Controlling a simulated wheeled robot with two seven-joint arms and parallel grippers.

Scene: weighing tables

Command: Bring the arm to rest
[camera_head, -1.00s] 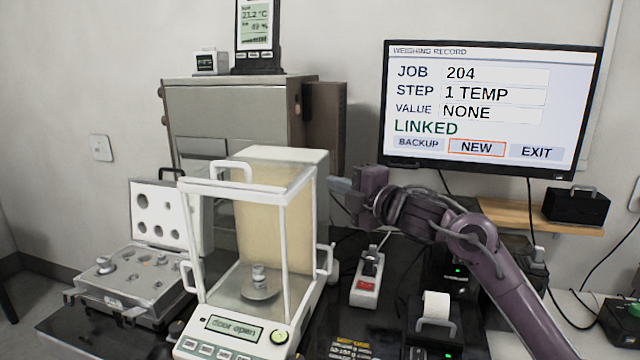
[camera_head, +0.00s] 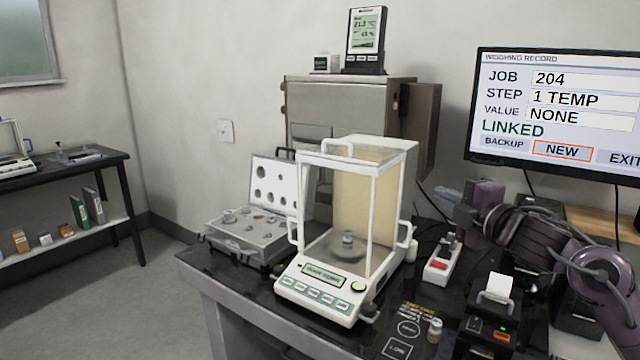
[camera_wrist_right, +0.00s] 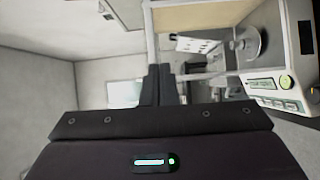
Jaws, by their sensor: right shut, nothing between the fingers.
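My right arm comes in from the right in the head view. Its gripper (camera_head: 446,197) is held in the air to the right of the white balance (camera_head: 325,290), in front of the wall below the monitor. In the right wrist view the two dark fingers (camera_wrist_right: 158,84) stand together, with nothing between them. The balance also shows at the right of that view (camera_wrist_right: 284,75), apart from the fingers. A small metal weight (camera_head: 347,239) stands on the balance pan. My left gripper is not in view.
An open weight case (camera_head: 240,236) lies left of the balance. A monitor (camera_head: 560,105), a small device with a red switch (camera_head: 440,264) and a printer (camera_head: 494,310) stand around my right arm. Another weight (camera_head: 434,331) stands near the table's front. Open floor lies left.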

